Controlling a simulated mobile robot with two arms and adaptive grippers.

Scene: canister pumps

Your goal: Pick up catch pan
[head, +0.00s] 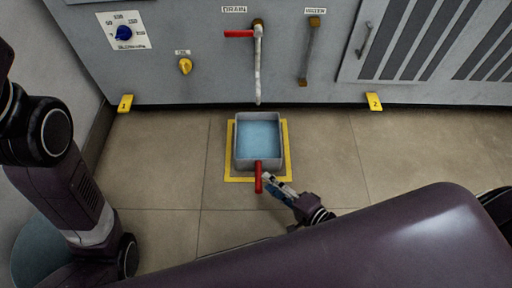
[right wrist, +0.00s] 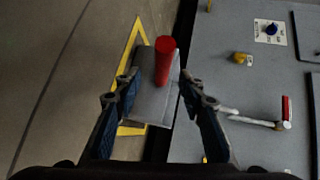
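The catch pan (head: 239,160) is a grey rectangular tray holding blue liquid. It sits on the floor inside a yellow square outline (head: 287,165). Its red handle (head: 258,179) is on the near side. My right gripper (head: 270,181) is just right of the handle in the head view. In the right wrist view my right gripper (right wrist: 156,86) is open, with the red handle (right wrist: 165,60) showing between and beyond its fingertips. The grey pan (right wrist: 151,103) shows behind the handle there. I cannot tell that either finger touches the handle. My left gripper is out of view.
A grey machine cabinet stands behind the pan. A pale drain pipe (head: 258,75) with a red valve lever (head: 239,33) hangs down just behind the pan. Yellow tags 1 (head: 125,103) and 2 (head: 374,101) mark the cabinet's base. The tiled floor beside the pan is clear.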

